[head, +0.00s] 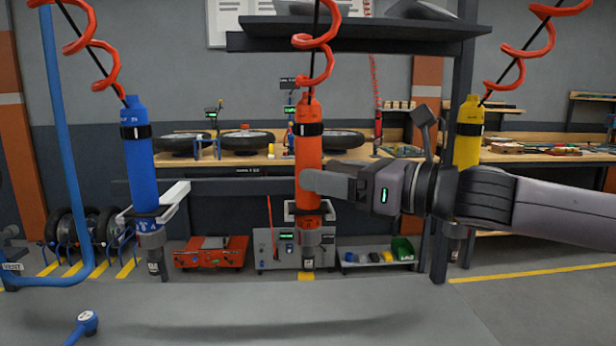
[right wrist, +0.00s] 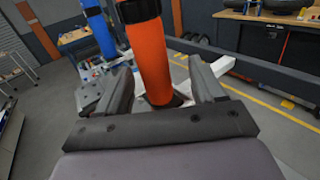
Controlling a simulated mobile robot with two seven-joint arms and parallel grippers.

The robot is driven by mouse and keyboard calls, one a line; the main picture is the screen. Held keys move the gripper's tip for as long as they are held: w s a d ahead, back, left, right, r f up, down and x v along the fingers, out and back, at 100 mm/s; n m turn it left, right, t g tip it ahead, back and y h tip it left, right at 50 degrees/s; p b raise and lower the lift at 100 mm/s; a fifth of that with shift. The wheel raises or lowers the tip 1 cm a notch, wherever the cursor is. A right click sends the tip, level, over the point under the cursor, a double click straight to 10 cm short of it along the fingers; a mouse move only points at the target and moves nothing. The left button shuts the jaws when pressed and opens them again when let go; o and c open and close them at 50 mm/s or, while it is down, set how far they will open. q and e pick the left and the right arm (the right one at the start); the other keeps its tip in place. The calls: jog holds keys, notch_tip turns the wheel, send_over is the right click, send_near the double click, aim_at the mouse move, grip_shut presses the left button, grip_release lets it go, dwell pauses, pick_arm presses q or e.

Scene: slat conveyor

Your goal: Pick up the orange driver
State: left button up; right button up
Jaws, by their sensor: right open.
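The orange driver (head: 308,150) hangs upright from a red coiled hose in the middle of the head view, with a black band near its top and a grey nose at its foot. My right gripper (head: 318,184) reaches in from the right at the driver's mid-height, and hides part of its body. In the right wrist view the orange driver (right wrist: 151,58) stands between the two fingers (right wrist: 160,88). The jaws are open, with a gap visible beside the driver. My left gripper is in neither view.
A blue driver (head: 140,165) hangs at the left and a yellow driver (head: 468,135) at the right, partly behind my right arm. A dark post (head: 459,90) and an overhead shelf (head: 350,35) stand close by. A grey surface (head: 250,310) lies below, mostly clear.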

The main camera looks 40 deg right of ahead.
aim_at(297, 173)
jog(key=shift+w+a+f+p, duration=0.1)
jog(key=shift+w+a+p, duration=0.25)
jog(key=shift+w+a, duration=0.25)
jog(key=shift+w+a+p, duration=0.35)
jog(key=shift+w+a, duration=0.05)
jog(key=shift+w, duration=0.3)
jog(key=shift+p+x, duration=0.35)
jog(key=shift+x, duration=0.75)
jog(key=shift+f, duration=0.1)
grip_shut()
